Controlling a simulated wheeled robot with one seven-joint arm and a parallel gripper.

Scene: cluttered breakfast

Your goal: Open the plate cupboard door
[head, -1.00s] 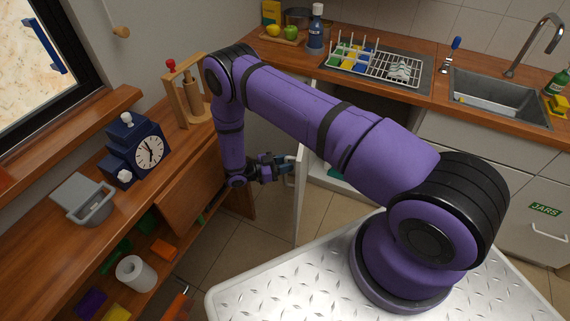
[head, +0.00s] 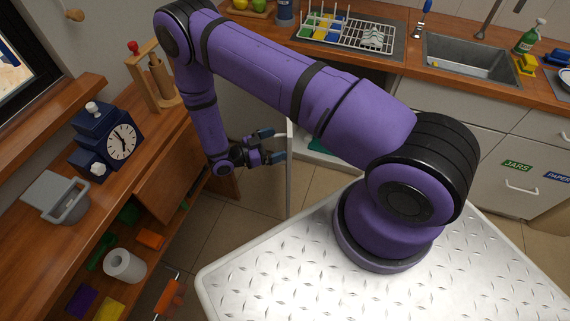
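The cupboard door (head: 290,172) is a pale panel standing swung out from the counter, seen almost edge-on. The cupboard's dark opening shows behind my arm, with something green (head: 318,146) low inside it. My gripper (head: 276,144) is just left of the door, its fingers spread and pointing right towards it. Nothing shows between the fingers. I cannot tell whether a fingertip touches the door. No handle can be made out clearly on the door, and part of the opening is hidden by my arm.
A dish rack (head: 365,35) and sink (head: 465,58) are on the counter. Tiled floor (head: 235,235) is free below the gripper.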

